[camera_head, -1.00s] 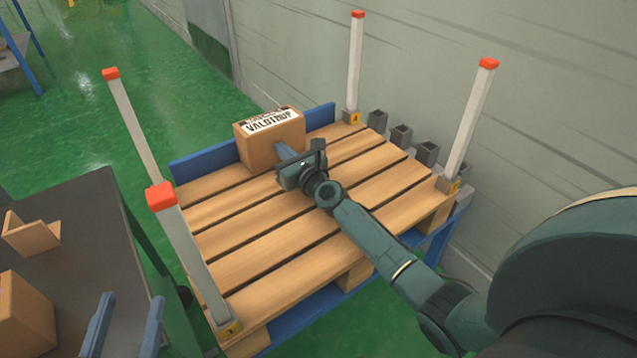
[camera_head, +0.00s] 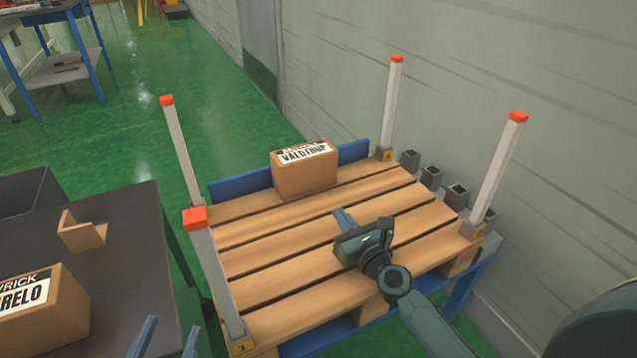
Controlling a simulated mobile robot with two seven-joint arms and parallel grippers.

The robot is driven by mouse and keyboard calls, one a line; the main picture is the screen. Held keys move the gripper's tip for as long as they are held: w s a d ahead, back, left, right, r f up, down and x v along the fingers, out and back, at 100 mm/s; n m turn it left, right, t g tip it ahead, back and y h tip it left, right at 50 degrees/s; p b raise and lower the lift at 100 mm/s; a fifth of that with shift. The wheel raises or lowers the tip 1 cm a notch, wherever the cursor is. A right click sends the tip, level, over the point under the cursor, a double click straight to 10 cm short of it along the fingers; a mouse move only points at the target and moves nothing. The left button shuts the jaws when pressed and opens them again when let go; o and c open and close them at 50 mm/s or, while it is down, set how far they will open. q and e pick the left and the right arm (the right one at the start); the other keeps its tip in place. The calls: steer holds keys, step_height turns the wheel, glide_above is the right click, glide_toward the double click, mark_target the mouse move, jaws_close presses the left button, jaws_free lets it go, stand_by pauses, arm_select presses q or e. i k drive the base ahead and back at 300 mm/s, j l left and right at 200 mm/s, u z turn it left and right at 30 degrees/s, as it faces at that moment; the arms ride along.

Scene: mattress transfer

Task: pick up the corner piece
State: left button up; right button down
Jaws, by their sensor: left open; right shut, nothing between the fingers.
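The corner piece (camera_head: 82,232) is a small tan L-shaped part standing on the dark table at the left. My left gripper (camera_head: 165,342) shows only its two blue-grey fingers at the bottom edge, spread apart and empty, to the lower right of the corner piece and apart from it. My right gripper (camera_head: 343,218) is over the wooden pallet, shut with nothing in it, a little in front of the cardboard box labelled VALDTRUP (camera_head: 304,172) and clear of it.
The pallet (camera_head: 300,262) has white posts with red caps at its corners, such as the near-left post (camera_head: 215,285). Another labelled box (camera_head: 38,318) is on the dark table (camera_head: 125,215) near the corner piece. Grey sockets (camera_head: 456,196) line the wall side. Green floor is open behind.

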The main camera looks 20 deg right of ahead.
mark_target(86, 237)
steer(key=k+l, duration=0.1)
steer(key=k, duration=0.4)
steer(key=k+l, duration=0.1)
steer(key=k, duration=0.4)
